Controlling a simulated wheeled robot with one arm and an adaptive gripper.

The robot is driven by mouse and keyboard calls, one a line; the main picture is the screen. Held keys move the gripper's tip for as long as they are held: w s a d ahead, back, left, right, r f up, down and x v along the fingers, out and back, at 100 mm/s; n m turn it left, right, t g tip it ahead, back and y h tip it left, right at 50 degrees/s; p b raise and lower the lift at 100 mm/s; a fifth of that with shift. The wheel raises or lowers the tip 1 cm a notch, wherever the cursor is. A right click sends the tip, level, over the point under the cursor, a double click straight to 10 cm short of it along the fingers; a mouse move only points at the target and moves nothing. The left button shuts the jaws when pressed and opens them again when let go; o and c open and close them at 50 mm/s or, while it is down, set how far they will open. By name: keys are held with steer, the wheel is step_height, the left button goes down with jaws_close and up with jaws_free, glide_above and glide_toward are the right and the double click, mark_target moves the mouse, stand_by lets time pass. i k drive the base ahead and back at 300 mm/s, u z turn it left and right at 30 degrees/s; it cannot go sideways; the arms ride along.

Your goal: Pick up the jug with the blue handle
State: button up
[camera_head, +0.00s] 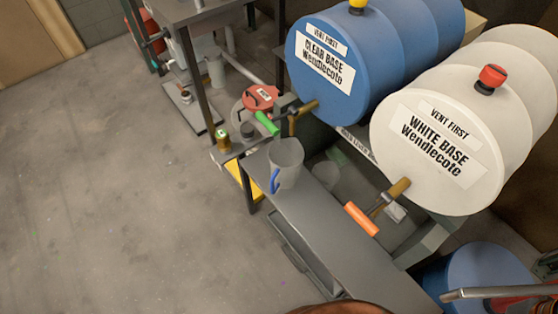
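A grey translucent jug (287,160) with a blue handle (274,181) stands upright at the far end of a narrow grey bench (335,245). Its handle faces down and to the left in the picture, toward the open floor. The jug is below and to the right of a tap with a green lever. My gripper is not in view.
A blue drum (340,50) and a white drum (440,150) lie behind the bench. Their taps have a green lever (266,123) and an orange lever (361,218). Floor (110,190) at left is clear.

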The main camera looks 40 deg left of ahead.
mark_target(286, 156)
steer(key=u, duration=2.4)
steer(key=k, duration=0.6)
steer(key=u, duration=1.25)
steer(key=i, duration=2.5)
steer(key=z, duration=1.4)
steer(key=i, duration=0.95)
steer(key=z, duration=0.9)
